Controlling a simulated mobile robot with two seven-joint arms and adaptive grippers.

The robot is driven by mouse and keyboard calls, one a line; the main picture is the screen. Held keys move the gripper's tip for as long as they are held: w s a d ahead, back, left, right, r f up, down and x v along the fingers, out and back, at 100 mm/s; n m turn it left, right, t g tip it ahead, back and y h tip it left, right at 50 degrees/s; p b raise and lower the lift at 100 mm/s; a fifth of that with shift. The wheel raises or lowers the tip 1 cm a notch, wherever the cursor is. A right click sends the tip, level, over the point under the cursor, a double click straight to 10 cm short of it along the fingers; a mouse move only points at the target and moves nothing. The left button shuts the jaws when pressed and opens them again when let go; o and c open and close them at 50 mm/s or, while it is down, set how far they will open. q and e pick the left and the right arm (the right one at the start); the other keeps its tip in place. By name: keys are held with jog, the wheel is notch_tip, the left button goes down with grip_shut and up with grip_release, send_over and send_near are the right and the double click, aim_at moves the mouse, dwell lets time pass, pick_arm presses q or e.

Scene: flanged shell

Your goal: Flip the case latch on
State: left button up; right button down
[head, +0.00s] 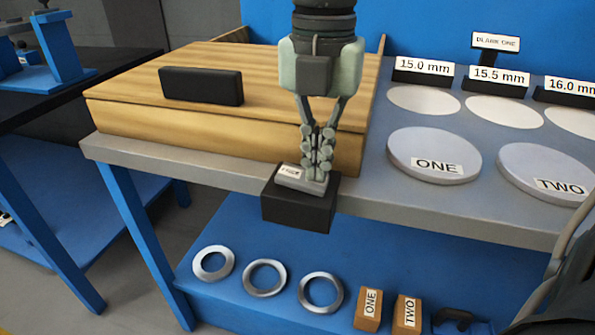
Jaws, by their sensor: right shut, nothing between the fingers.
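The wooden case (225,137) lies on the grey bench top, with a black handle-like block (201,86) on its lid. At the front right of the case, a black block (297,211) sticks out at the bench edge. A light grey piece with a small label (290,173), which looks like the latch, sits on top of this block. The label is too small to read. My right gripper (318,176) points down with its fingers together, at the right end of the grey piece. The fingers hide part of it, and I cannot tell whether they touch it. My left gripper is not in view.
To the right on the bench (470,216) are round discs marked ONE (432,152) and TWO (550,172), with pale circles and millimetre signs behind. The blue lower shelf holds three metal rings (265,277) and two tan blocks (368,308). Another blue-legged table stands at the left.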

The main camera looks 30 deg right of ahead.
jog(key=shift+r+p, duration=1.6)
jog(key=shift+r, duration=1.8)
